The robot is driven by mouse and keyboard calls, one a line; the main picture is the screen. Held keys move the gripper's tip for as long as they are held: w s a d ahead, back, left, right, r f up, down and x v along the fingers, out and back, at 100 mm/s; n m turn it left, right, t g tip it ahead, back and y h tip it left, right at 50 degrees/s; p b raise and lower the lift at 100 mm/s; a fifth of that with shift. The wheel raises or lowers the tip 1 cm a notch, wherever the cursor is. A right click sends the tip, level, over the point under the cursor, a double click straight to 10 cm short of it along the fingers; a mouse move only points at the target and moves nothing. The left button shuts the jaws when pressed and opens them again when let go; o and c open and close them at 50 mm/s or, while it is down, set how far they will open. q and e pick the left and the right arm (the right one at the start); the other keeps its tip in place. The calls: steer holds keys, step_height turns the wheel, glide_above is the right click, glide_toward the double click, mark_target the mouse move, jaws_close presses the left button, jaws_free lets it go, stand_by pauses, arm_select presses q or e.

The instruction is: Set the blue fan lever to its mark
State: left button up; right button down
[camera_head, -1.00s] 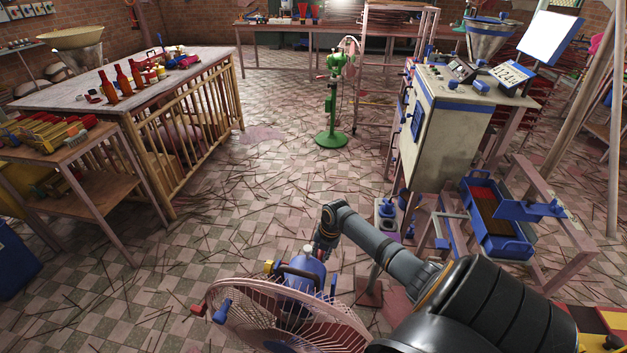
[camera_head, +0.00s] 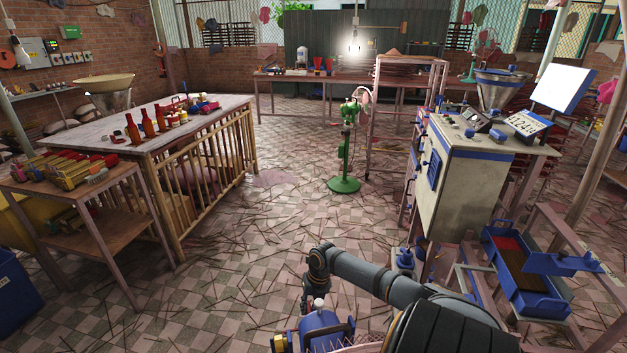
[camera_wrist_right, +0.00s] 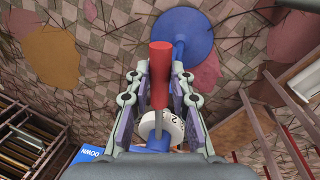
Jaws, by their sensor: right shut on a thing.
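The blue fan (camera_head: 322,330) is at the bottom edge of the head view, with its cage mostly cut off. My right gripper (camera_head: 308,304) reaches down beside the fan's housing; its fingers are small and hard to make out there. In the right wrist view my right gripper (camera_wrist_right: 160,88) is shut on a red-tipped lever (camera_wrist_right: 160,62), with one finger on each side of it. A white dial (camera_wrist_right: 174,127) with a "2" shows below the lever, partly hidden by the fingers. The blue round fan base (camera_wrist_right: 185,30) is on the floor beyond. My left gripper is not in view.
A green pedestal fan (camera_head: 346,150) stands farther back. A pale machine (camera_head: 465,185) and a blue tray (camera_head: 525,275) are on the right. A table with bottles (camera_head: 200,125) is on the left. Sticks litter the open tiled floor. A blue "DOWN" label (camera_wrist_right: 86,154) shows in the wrist view.

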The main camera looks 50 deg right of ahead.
steer(key=shift+w+a+r, duration=0.1)
steer(key=shift+w+a, duration=0.05)
stand_by(0.3)
steer(key=c, duration=1.2)
jaws_free()
steer(key=shift+o, duration=0.2)
steer(key=shift+r, duration=0.2)
step_height(320, 180, up, 7)
steer(key=d, duration=0.1)
steer(key=shift+s, duration=0.45)
